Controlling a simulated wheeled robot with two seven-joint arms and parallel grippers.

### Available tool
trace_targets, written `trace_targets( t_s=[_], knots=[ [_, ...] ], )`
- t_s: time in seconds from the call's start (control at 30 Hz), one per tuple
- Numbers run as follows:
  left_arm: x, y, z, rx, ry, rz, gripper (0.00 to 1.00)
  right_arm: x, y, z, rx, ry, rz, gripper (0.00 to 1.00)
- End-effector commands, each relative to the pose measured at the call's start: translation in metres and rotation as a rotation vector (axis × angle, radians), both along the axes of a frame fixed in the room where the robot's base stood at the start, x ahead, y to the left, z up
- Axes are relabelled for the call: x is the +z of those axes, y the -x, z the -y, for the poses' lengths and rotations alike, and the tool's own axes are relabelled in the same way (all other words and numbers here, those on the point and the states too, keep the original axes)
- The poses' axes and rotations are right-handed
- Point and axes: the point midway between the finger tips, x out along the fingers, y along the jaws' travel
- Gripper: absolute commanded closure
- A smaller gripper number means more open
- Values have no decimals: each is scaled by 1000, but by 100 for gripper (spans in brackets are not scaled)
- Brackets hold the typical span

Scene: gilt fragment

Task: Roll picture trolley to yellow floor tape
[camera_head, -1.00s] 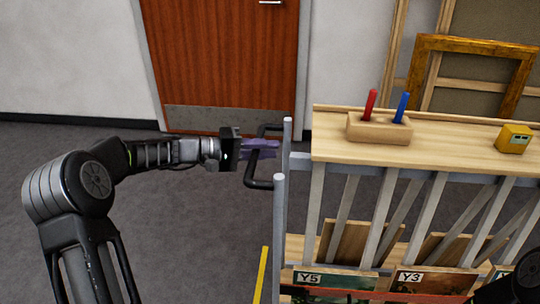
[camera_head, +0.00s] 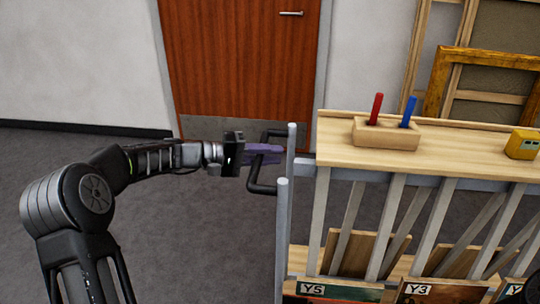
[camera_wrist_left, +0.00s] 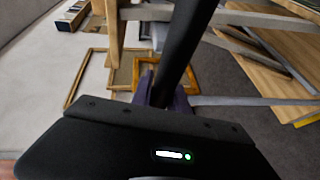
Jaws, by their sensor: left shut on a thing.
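The picture trolley (camera_head: 460,160) stands on the right in the head view, with a pale wooden top and grey slatted uprights. Its black handle (camera_head: 265,189) sticks out from the left end. My left gripper (camera_head: 264,153), with purple fingers, is shut on this handle. In the left wrist view the handle bar (camera_wrist_left: 183,45) passes between the fingers. A short yellow strip (camera_wrist_left: 307,120) lies at the right edge of the wrist view, perhaps the floor tape; no tape shows in the head view now. My right gripper is out of view.
A wooden block with red and blue markers (camera_head: 386,133) and a yellow device (camera_head: 522,145) sit on the trolley top. A brown door (camera_head: 240,65) stands behind. Picture frames (camera_head: 470,80) lean at the back right. Grey floor (camera_head: 180,240) at left is clear.

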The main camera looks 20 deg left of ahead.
Motion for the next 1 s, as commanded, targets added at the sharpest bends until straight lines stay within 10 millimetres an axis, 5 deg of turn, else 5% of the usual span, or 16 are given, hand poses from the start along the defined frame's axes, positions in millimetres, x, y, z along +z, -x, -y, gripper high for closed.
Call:
trace_targets(
  t_s=[0.07,0.1,0.33,0.67,1.0],
  knots=[
    [-1,1,1,-4,0,-2,100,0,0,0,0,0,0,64],
    [-1,1,1,-4,0,-2,79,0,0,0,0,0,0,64],
    [-1,0,1,-3,0,-1,60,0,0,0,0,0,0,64],
    [0,1,-1,-1,-1,1,59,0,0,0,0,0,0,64],
    [8,26,-39,1,-1,0,59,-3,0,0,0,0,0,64]
  ],
)
